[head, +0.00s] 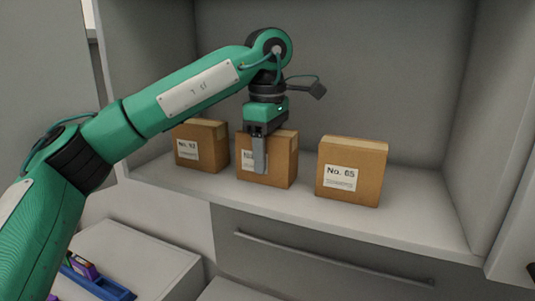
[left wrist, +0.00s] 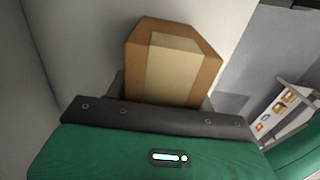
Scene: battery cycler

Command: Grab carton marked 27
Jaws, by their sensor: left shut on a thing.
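Three brown cartons stand in a row on a white shelf. The middle carton (head: 283,168) has a label mostly hidden behind a finger of my left gripper (head: 262,152), so I cannot read its number. My left gripper points down from above and is shut on this middle carton, which appears to sit on the shelf. In the left wrist view the carton (left wrist: 172,66) shows its taped top beyond the gripper body. The right carton (head: 351,171) is marked No. 05. The left carton (head: 201,146) has a small label that looks like No. 93.
The shelf (head: 420,215) has walls at its back and sides and bare room right of the No. 05 carton. A drawer with a long handle (head: 330,257) is below. A blue tray (head: 100,285) with small coloured items lies at lower left.

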